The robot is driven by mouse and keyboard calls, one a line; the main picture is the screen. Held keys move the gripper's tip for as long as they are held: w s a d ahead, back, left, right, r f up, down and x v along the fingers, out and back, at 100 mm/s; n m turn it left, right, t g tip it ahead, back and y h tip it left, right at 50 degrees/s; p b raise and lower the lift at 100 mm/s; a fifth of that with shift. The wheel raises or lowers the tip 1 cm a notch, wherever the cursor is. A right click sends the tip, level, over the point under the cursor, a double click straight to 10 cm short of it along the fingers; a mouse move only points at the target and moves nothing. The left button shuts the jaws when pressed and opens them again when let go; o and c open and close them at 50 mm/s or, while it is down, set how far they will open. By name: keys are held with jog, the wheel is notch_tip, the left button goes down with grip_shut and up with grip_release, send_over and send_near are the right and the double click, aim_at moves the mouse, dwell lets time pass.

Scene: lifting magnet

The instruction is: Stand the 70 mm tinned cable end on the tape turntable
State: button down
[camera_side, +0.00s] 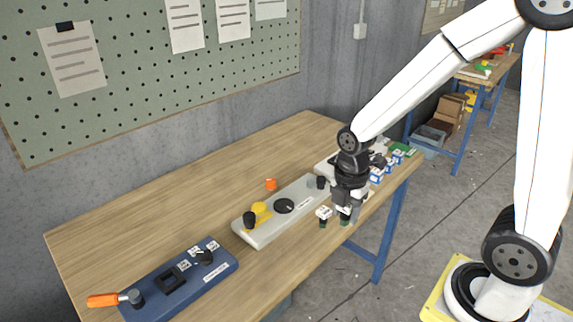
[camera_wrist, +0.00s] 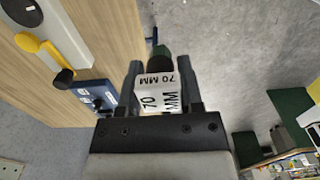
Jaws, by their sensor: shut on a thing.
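My gripper (camera_side: 347,208) is shut on a cable end, which also shows in the wrist view (camera_wrist: 158,92) between the two fingers. Its white label reads 70 MM and a dark green part shows beyond the label. In the side view its green lower end (camera_side: 344,220) shows below the fingers at the table's front edge; whether it touches the table I cannot tell. A round black disc (camera_side: 284,205), apparently the turntable, lies on a long grey unit (camera_side: 262,233) left of my gripper. The unit's lettering is too small to read.
Another white-and-green cable end (camera_side: 323,216) stands just left of my gripper. A yellow lever with a black knob (camera_side: 250,219) is on the grey unit. Several blue-and-white pieces (camera_side: 376,176) stand behind my gripper.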

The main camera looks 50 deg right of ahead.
jog(key=w+d+r, duration=0.2)
jog(key=w+r, duration=0.1)
jog(key=w, duration=0.5)
jog(key=shift+d+r, duration=0.2)
jog(key=shift+d, duration=0.15)
jog(key=shift+w, duration=0.1)
send_near(283, 204)
jog(key=shift+s+a+f, duration=0.15)
jog(key=shift+s+f, duration=0.45)
jog(key=shift+s, duration=0.2)
jog(key=shift+w+f, duration=0.35)
jog(key=shift+f, duration=0.05)
jog(key=shift+w+f, duration=0.3)
jog(key=shift+f, duration=1.55)
